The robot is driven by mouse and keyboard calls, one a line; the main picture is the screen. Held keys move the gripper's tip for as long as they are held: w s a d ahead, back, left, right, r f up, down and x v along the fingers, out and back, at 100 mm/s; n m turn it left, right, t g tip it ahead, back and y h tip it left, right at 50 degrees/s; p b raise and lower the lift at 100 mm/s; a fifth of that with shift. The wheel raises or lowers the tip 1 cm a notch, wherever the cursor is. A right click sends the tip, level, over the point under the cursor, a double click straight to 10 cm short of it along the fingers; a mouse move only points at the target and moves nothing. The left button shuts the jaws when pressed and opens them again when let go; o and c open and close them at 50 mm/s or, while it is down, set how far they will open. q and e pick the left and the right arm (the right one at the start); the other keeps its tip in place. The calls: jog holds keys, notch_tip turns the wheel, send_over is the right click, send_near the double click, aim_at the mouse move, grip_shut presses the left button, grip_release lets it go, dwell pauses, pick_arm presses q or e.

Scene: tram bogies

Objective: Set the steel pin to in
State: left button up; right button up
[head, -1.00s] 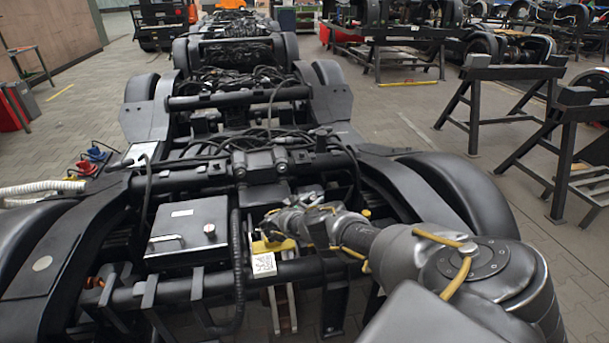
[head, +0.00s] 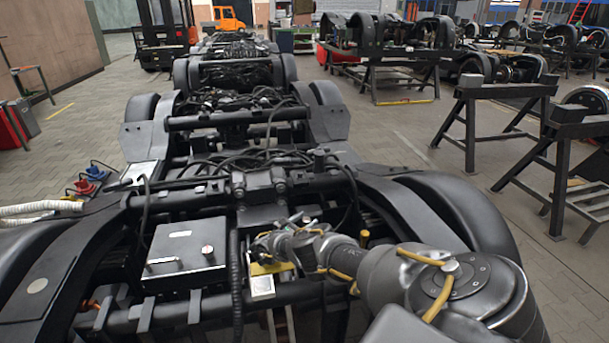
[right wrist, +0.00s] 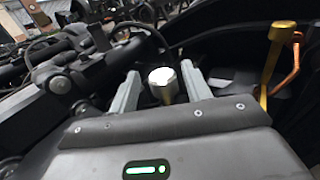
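The steel pin (right wrist: 162,84) shows in the right wrist view as a short, bright round-topped cylinder. It stands between the two grey fingers of my right gripper (right wrist: 161,88), with a visible gap on each side. The fingers are apart and do not appear to close on it. The pin's lower part is hidden behind the gripper body. In the head view my right gripper (head: 283,238) reaches in from the lower right over the near bogie frame (head: 205,308); I cannot make out the pin clearly there. My left gripper is not in view.
A yellow bracket with a pale tag (head: 262,287) sits just below the gripper. A brass-coloured knob (right wrist: 281,32) and a copper pipe (right wrist: 291,68) stand to the right. A black box (head: 186,250), cables and dark fenders (head: 440,210) crowd the frame.

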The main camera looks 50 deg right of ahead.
jog(key=shift+d, duration=0.1)
jog(key=shift+a, duration=0.2)
jog(key=a+p, duration=0.1)
jog(key=a, duration=0.5)
jog(key=shift+w+a, duration=0.1)
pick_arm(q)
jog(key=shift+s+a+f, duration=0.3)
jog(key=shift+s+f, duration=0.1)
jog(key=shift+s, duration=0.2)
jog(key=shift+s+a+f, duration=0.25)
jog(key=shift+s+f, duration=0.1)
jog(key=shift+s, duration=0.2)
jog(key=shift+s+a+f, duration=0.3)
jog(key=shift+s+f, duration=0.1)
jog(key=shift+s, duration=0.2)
pick_arm(e)
jog(key=shift+a, duration=0.5)
